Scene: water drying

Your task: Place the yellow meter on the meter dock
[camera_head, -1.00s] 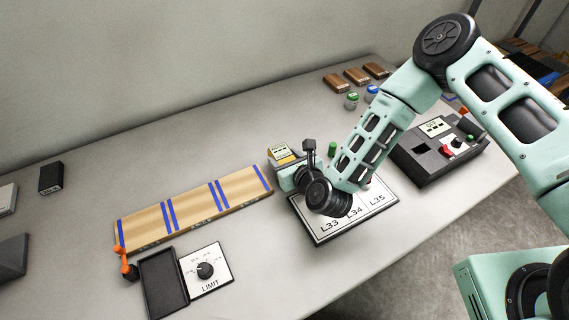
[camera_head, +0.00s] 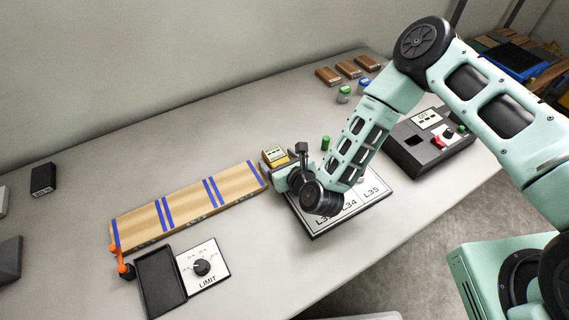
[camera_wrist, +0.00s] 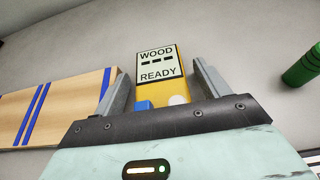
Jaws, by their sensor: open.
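The yellow meter (camera_head: 274,156) stands on the table beyond my gripper, near the right end of the wooden board. In the wrist view the meter (camera_wrist: 161,68) shows a screen reading WOOD and READY, with a blue button and a pale round spot on its yellow body. My gripper (camera_wrist: 160,82) is open, with one finger on each side of the meter; whether they touch it is unclear. No part is plainly marked as the meter dock. A black tray (camera_head: 161,283) lies beside the LIMIT dial, and a dark console (camera_head: 408,155) with a recess stands at right.
A wooden board (camera_head: 187,206) with blue stripes lies left of the gripper. A white panel (camera_head: 374,198) marked L34, L35 lies under my arm. A green cylinder (camera_head: 325,143), wooden blocks (camera_head: 349,69) and small jars stand behind.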

